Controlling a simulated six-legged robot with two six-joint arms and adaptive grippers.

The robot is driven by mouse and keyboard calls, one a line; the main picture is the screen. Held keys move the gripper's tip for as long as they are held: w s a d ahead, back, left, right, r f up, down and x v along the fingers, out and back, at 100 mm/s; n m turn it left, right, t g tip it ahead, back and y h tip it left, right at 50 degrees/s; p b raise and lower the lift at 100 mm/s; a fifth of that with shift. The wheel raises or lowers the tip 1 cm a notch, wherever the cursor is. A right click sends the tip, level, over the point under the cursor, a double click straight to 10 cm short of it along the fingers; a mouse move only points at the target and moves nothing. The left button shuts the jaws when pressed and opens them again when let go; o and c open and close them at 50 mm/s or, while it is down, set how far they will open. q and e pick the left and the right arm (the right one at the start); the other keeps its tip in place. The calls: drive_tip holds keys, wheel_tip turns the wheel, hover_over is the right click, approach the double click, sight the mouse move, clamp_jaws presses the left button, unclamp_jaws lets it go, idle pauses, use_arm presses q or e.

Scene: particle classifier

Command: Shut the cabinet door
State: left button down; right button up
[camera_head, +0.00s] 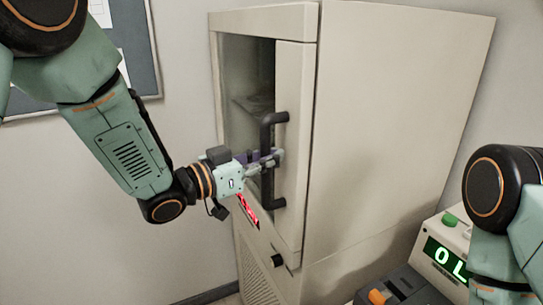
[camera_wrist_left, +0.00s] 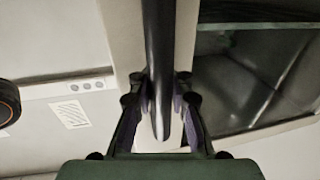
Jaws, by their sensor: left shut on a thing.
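The beige cabinet (camera_head: 400,110) stands in the middle of the head view. Its door (camera_head: 293,80) has a pale frame and a dark glass pane (camera_head: 230,75). I cannot tell whether it sits fully flush. A black vertical handle (camera_head: 279,190) is on the door's right side. My left gripper (camera_head: 272,160) is shut on the handle at about mid-height. In the left wrist view the handle (camera_wrist_left: 158,50) runs between the two fingers of the left gripper (camera_wrist_left: 160,115). The right gripper is out of view; only part of my right arm shows at the right edge.
A device with a green lit display (camera_head: 445,258) and a green button stands at the lower right. A dark box with an orange knob (camera_head: 377,297) is beside it. A notice board (camera_head: 135,40) hangs on the left wall. A small black latch (camera_head: 278,261) is below the handle.

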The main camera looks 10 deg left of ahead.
use_arm(q)
drive_tip(key=shift+r, duration=0.2)
drive_tip(key=c, duration=1.7)
unclamp_jaws()
drive_tip(key=shift+d, duration=0.1)
drive_tip(key=shift+c, duration=0.2)
drive_tip(key=shift+o, duration=1.2)
drive_tip(key=shift+s, duration=0.2)
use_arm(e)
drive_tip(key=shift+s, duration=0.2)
use_arm(q)
drive_tip(key=shift+a+f, duration=0.1)
drive_tip(key=shift+a, duration=0.1)
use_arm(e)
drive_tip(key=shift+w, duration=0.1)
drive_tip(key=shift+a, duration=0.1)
use_arm(q)
drive_tip(key=v, duration=1.1)
drive_tip(key=shift+s+a, duration=0.2)
drive_tip(key=shift+s, duration=0.15)
